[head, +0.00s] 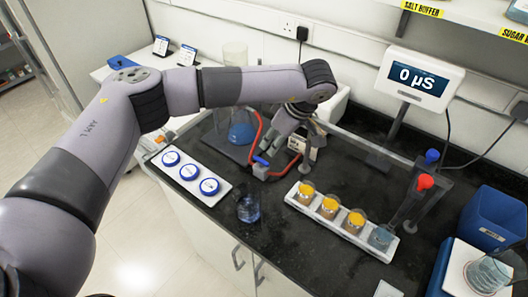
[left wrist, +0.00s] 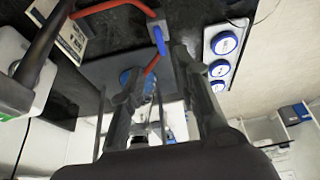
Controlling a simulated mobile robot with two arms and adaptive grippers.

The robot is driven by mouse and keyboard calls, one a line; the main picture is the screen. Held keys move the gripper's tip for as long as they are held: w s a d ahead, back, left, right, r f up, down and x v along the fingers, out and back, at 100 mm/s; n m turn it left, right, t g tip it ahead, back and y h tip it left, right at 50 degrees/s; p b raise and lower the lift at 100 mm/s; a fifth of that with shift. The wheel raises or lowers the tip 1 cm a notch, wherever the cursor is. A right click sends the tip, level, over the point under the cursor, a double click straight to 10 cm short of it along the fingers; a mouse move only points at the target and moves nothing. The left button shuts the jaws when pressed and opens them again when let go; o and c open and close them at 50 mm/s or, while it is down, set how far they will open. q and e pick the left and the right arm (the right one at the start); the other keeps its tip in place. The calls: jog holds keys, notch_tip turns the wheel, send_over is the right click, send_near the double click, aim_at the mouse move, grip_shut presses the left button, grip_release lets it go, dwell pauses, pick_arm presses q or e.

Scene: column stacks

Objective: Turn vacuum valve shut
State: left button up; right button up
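The vacuum valve is a small grey block (head: 262,172) with a blue handle (head: 261,161), set in a red tube (head: 283,170) on the black bench. The left wrist view shows the blue handle (left wrist: 159,40) on its grey block, just beyond my fingertips. My left gripper (head: 272,143) points down above and behind the valve. In the left wrist view its two fingers (left wrist: 157,72) are spread with nothing held between them, and they seem apart from the handle. I cannot tell whether the valve is open or shut. My right gripper is not in view.
A flask of blue liquid (head: 241,133) stands behind the valve. A rack with three blue-lidded dishes (head: 190,173) lies left, a glass beaker (head: 248,208) in front. A white tray (head: 343,232) with orange-topped cups and the meter (head: 418,77) reading 0 µS are right.

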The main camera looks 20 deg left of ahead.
aim_at(262, 160)
pick_arm(q)
jog(key=p+x, duration=0.2)
jog(key=x, duration=0.7)
jog(key=shift+f+p, duration=0.35)
grip_shut()
